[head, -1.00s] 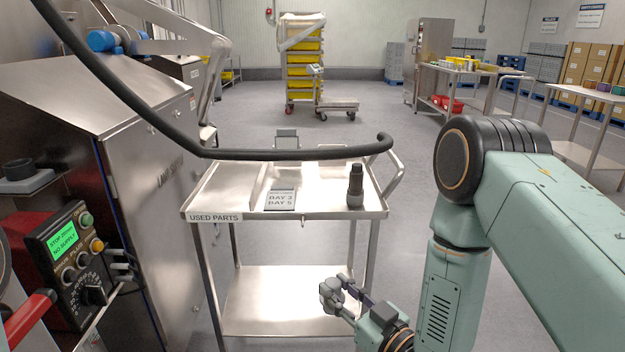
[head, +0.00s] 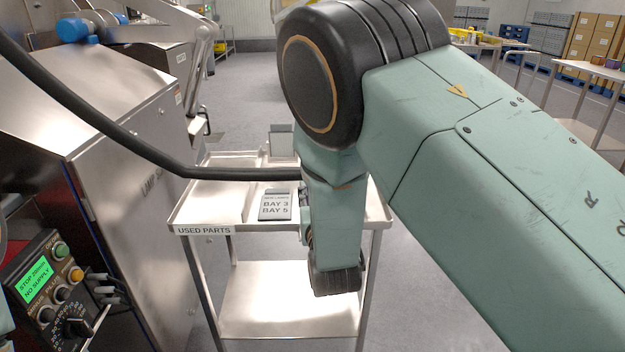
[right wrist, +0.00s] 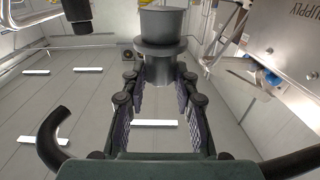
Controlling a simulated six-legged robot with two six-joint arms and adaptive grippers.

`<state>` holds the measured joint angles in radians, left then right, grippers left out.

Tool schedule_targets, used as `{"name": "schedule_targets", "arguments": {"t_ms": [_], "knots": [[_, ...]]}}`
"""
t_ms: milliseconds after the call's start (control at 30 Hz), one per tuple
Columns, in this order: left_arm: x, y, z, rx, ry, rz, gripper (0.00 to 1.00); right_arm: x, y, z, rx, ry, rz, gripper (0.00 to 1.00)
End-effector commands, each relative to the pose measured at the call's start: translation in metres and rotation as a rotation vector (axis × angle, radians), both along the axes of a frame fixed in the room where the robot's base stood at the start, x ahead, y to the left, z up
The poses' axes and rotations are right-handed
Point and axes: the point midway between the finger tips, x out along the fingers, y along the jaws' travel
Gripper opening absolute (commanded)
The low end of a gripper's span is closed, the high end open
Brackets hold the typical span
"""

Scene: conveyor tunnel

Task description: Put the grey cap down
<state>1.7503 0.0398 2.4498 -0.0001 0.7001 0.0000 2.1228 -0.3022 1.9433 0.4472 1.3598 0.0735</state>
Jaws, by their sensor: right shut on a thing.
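The grey cap (right wrist: 162,22), a stepped round piece with a wide flange, shows at the top middle of the right wrist view. My right gripper (right wrist: 157,82) is shut on its narrower lower part, with a finger on each side. In the head view my right arm hides the gripper and the cap. The steel cart (head: 205,217) marked USED PARTS stands ahead, and my arm covers the right part of its top. My left gripper is not in view.
A card reading BAY 3, BAY 5 (head: 276,206) lies on the cart top. A black hose (head: 140,155) crosses above the cart's left side. The steel machine (head: 130,190) and its control box (head: 50,285) stand at left. The cart's lower shelf (head: 285,300) looks bare.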

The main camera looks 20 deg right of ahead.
Motion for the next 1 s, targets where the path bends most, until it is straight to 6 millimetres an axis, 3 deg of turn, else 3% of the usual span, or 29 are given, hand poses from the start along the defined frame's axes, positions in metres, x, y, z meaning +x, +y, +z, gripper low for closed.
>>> {"name": "schedule_targets", "arguments": {"t_ms": [167,700,1000], "knots": [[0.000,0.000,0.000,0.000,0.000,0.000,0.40,0.004,0.003,0.004,0.002,-0.001,-0.018,0.00],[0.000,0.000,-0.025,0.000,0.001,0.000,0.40,0.090,-0.015,-0.045,0.001,-0.001,-0.019,0.00],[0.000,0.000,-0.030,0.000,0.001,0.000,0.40,0.112,-0.020,-0.055,0.001,-0.001,-0.018,0.00]]}}
